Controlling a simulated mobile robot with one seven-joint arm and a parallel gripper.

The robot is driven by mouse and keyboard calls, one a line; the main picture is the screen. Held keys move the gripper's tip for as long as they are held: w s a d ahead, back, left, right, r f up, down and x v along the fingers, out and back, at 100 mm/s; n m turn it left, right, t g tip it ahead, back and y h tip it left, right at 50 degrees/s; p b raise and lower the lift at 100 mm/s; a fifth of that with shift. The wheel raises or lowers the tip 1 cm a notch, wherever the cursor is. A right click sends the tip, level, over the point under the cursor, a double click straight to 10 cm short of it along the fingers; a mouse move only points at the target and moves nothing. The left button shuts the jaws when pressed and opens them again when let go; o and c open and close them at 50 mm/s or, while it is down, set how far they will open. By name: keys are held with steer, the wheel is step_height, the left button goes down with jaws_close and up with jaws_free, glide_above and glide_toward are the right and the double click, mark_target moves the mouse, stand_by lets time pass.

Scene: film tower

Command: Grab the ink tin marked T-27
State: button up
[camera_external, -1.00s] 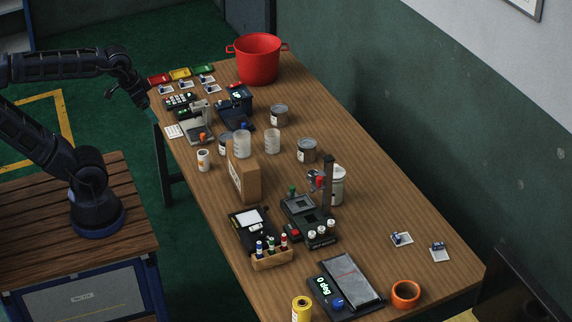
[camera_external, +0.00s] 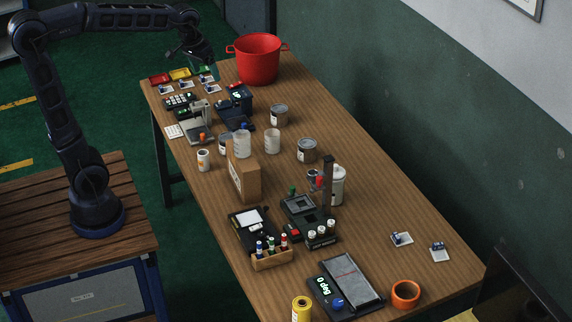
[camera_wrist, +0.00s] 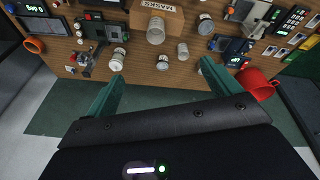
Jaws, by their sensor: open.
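No marking T-27 is legible in either view. In the external view, one grey tin with a pale label (camera_external: 279,115) stands near the red pot. A second grey tin (camera_external: 307,151) stands further along the table, and a third (camera_external: 225,143) is partly hidden behind a clear cup. In the wrist view, one tin (camera_wrist: 205,23) stands beside the cardboard box; another (camera_wrist: 163,63) sits between my fingers in the picture. My gripper (camera_external: 204,68) is open and empty, raised over the table's far left end. Its teal fingers (camera_wrist: 162,72) show spread apart in the wrist view.
A red pot (camera_external: 258,62) stands at the far end. A cardboard box (camera_external: 243,178), clear cups (camera_external: 272,141), a white jar (camera_external: 338,187) and a black press with a column (camera_external: 311,218) crowd the middle. The wall-side strip of table is mostly clear.

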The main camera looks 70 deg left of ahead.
steer(key=w+a+f+n, duration=0.1)
steer(key=w+a, duration=0.2)
steer(key=w, duration=0.3)
steer(key=w+a+f+n, duration=0.1)
steer(key=w+a+f, duration=0.15)
steer(key=w, duration=0.45)
steer(key=n+g, duration=0.3)
steer(key=n, duration=0.4)
glide_above(280, 108)
steer(key=f, duration=2.1)
steer(key=s+f, duration=0.1)
steer(key=f, duration=1)
steer(key=shift+d+f, duration=0.25)
steer(key=shift+d, duration=0.1)
step_height(280, 108, down, 6)
steer(key=shift+w+a+r, duration=0.1)
steer(key=shift+w+a+f, duration=0.15)
steer(key=shift+f, duration=1.2)
steer(key=shift+w+a+f, duration=0.1)
steer(key=shift+a+f, duration=0.05)
steer(key=shift+f, duration=1.2)
steer(key=c, duration=1)
steer(key=shift+c, duration=1.4)
steer(key=shift+r, duration=0.15)
